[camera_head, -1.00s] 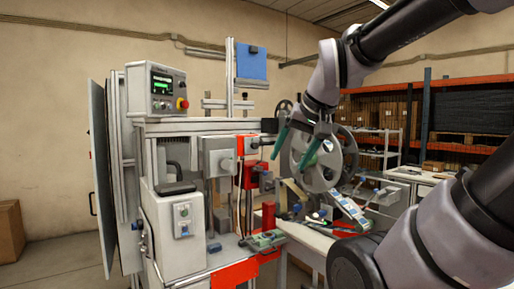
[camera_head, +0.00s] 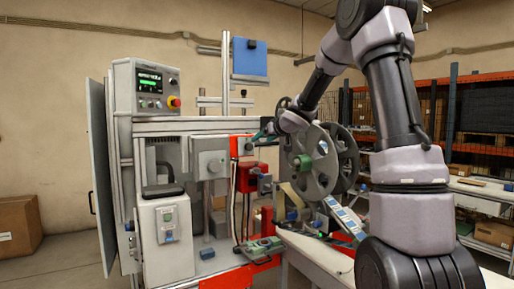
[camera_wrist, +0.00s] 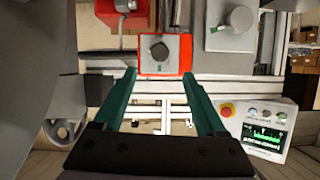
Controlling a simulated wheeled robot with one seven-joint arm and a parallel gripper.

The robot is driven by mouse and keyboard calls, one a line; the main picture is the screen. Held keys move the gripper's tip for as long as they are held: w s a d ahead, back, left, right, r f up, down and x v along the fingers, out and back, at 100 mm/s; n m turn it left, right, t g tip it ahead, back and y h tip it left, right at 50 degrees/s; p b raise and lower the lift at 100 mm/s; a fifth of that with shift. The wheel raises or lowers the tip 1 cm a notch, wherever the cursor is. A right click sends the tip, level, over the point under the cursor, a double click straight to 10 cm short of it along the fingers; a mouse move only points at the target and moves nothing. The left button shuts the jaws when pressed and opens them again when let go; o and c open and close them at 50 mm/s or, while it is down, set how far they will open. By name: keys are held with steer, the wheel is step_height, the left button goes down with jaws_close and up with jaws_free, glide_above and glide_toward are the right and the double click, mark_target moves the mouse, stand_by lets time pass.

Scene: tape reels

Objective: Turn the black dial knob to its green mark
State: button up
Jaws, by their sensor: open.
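The dark round dial knob (camera_wrist: 159,51) sits on a grey panel with a red-orange frame (camera_wrist: 184,38) in the wrist view. A small green mark (camera_wrist: 162,67) shows just below the knob there. Which way the knob points is hard to tell. My gripper (camera_wrist: 162,74) is open and empty, its two teal fingers apart to either side of the knob's line and short of it. In the head view my gripper (camera_head: 260,135) is at the machine's front, beside the red plate (camera_head: 234,147); the knob is too small to make out there.
A grey box with another round knob (camera_wrist: 239,18) is beside the panel. A red box (camera_wrist: 122,14) is on the other side. The control box (camera_head: 151,86) with a screen and red button stands above. Large grey reels (camera_head: 325,165) are close to my arm.

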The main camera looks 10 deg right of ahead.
mark_target(250, 147)
steer(key=x, duration=1.1)
steer(key=shift+c, duration=0.3)
steer(key=shift+r, duration=0.1)
jaws_close()
